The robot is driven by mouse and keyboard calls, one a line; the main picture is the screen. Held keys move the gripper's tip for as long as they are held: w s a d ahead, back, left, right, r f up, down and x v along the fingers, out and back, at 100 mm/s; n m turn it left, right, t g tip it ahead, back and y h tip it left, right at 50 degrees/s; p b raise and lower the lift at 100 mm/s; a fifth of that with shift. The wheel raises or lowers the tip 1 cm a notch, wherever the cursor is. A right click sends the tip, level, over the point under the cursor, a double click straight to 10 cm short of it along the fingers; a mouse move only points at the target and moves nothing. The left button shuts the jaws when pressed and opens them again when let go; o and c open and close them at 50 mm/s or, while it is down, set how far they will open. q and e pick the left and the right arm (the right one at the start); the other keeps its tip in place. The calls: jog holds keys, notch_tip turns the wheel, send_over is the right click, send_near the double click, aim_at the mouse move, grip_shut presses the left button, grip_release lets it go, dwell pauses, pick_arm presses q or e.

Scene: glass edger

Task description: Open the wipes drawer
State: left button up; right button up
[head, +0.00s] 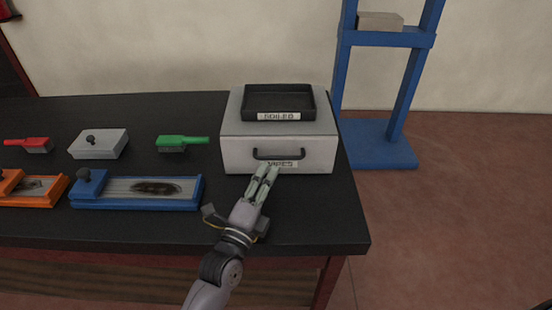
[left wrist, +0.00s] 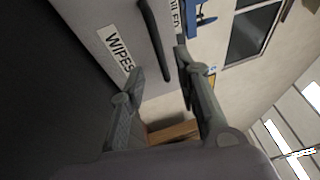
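The wipes drawer (head: 232,155) is the light grey front of a box on the black bench, with a dark bar handle (head: 279,154) and a WIPES label partly hidden by my fingers. The drawer front looks flush with the box. My left gripper (head: 268,168) is just in front of the drawer, below the handle. In the left wrist view its two fingers (left wrist: 160,56) are apart with nothing between them. There the handle (left wrist: 152,38) lies ahead, between the fingertip lines, and the WIPES label (left wrist: 117,48) is to the left. My right gripper is not in view.
A black tray (head: 279,90) labelled SOILED sits on the box. A green-handled brush (head: 182,141), a grey block (head: 98,144), a blue fixture (head: 135,204), an orange fixture (head: 28,200) and a red brush (head: 28,144) lie left. A blue stand (head: 378,160) is right of the bench.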

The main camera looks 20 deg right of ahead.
pick_arm(q)
jog(key=x, duration=0.5)
jog(key=shift+w+d, duration=0.2)
jog(key=shift+w, duration=0.05)
grip_shut()
dwell(0.7)
